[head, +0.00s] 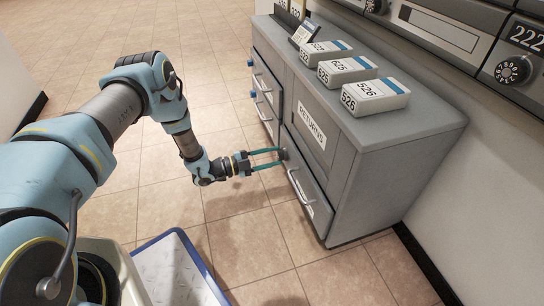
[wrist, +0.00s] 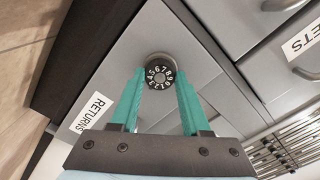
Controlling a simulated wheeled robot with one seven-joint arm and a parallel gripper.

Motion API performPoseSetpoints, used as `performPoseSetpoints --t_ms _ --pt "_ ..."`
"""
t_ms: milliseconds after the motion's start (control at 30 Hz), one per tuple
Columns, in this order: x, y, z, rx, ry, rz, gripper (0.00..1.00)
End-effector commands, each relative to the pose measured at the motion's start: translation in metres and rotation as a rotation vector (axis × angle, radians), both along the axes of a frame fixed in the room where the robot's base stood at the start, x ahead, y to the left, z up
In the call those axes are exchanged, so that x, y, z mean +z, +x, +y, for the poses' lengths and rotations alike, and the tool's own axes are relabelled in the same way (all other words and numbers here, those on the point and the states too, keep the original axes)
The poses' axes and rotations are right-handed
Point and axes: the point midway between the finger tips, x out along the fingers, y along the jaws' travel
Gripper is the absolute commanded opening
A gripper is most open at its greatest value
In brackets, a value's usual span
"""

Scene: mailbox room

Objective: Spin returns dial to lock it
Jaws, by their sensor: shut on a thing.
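The returns dial (wrist: 160,72) is a round black knob with white numbers on a grey cabinet front. In the wrist view it sits between the tips of the two teal fingers of my gripper (wrist: 160,78), and the fingers are shut on its sides. In the head view my gripper (head: 280,157) reaches the dial from the left, and the fingertips hide most of the dial. The RETURNS label (head: 312,125) is on the panel above the drawer with a bar handle (head: 302,193); the label also shows in the wrist view (wrist: 91,113).
Several numbered white-and-blue boxes, one of them marked 526 (head: 375,96), stand on the cabinet top (head: 425,125). Other drawers with handles (head: 262,88) lie farther along the cabinet. Mailboxes with dials (head: 512,70) are on the wall. The tiled floor (head: 245,245) in front is clear.

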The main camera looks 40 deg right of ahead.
Motion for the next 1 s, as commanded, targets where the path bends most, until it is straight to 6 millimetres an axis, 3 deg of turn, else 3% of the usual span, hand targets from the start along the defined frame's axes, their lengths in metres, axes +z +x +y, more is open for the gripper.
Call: performPoseSetpoints --t_ms 233,267,500,800,1000 --pt "-0.001 0.000 0.000 0.000 0.003 0.000 0.00" --pt "-0.001 0.000 0.000 0.000 0.003 0.000 0.49" --pt "-0.001 0.000 0.000 0.000 0.002 0.000 0.76" --pt "0.000 0.001 0.002 0.000 0.002 0.000 0.77" --pt "0.003 0.011 0.026 0.002 0.002 0.001 0.77"
